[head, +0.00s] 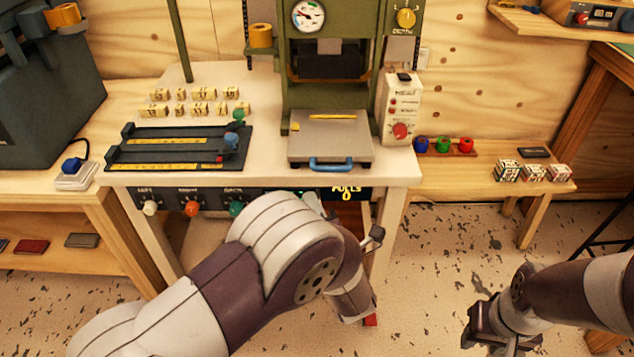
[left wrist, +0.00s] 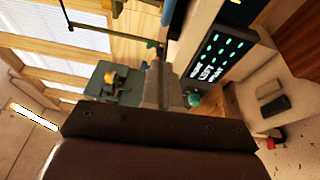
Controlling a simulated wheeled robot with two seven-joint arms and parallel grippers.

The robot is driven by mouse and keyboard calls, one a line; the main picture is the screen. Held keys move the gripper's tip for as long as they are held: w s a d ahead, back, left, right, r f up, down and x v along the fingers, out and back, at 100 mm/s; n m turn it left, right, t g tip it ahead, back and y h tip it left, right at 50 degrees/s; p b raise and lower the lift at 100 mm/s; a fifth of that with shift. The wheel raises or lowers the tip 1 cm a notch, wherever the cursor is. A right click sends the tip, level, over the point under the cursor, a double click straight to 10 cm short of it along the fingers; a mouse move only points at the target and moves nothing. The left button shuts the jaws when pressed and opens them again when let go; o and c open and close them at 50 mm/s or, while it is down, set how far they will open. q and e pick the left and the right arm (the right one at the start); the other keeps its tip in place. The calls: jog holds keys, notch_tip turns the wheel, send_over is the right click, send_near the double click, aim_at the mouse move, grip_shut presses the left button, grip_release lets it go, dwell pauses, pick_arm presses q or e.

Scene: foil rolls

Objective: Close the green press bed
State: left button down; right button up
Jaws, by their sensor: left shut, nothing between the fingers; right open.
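The green press (head: 332,97) stands on the cream workbench in the head view. Its grey bed (head: 330,147) juts out in front of the frame, with a yellow strip on top and a blue handle (head: 340,164) at its front edge. My left arm reaches up from the lower left to below the bench front. Its gripper is mostly hidden behind my own arm there; the left wrist view shows its fingers (left wrist: 160,87) shut and empty, near the bench's front panel. My right gripper (head: 482,325) is open and empty over the floor at the lower right.
A black rail tray (head: 178,155) and several brass type blocks (head: 195,100) lie left of the press. A control box (head: 400,110) stands right of it. Floor to the right is open.

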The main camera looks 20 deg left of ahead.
aim_at(318, 161)
pick_arm(q)
jog(key=shift+w+a+r, duration=0.1)
jog(key=shift+w+a, duration=0.1)
jog(key=shift+w, duration=1.35)
jog(key=shift+w+a+r, duration=0.1)
jog(key=shift+w+a, duration=0.1)
jog(key=shift+w, duration=1.35)
jog(key=shift+f+b, duration=0.1)
jog(key=shift+b, duration=0.2)
jog(key=w+b, duration=0.1)
jog(key=w, duration=0.1)
jog(key=w+a+b, duration=0.1)
jog(key=w, duration=0.2)
jog(key=w+a+b, duration=0.1)
jog(key=w+b, duration=0.1)
jog(key=shift+w+a+f, duration=0.1)
jog(key=shift+w+f, duration=0.05)
jog(key=shift+w, duration=0.2)
jog(key=shift+w+a+r, duration=0.1)
jog(key=shift+w+r, duration=0.15)
jog(key=shift+w, duration=0.05)
jog(key=shift+f, duration=0.1)
